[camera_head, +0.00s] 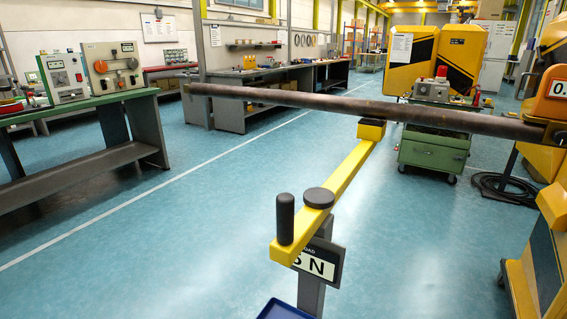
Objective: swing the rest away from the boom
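The boom (330,103) is a long brown round bar that crosses the view almost level, from the left middle to an orange housing at the right edge. The rest (340,181) is a yellow arm on a grey post (313,290), with a dark round knob (319,198) on top of it above the post. A black upright handle (285,219) stands at its near end. Its far end carries a yellow block (371,129) directly below the boom; I cannot tell whether they touch. My gripper is not in view.
A partly hidden sign (320,263) hangs on the post, above a blue tray edge (284,310). A green cart (433,150) stands behind the boom. The orange housing (551,100) and yellow equipment (540,250) fill the right side. A green-topped bench (75,110) is left; floor between is clear.

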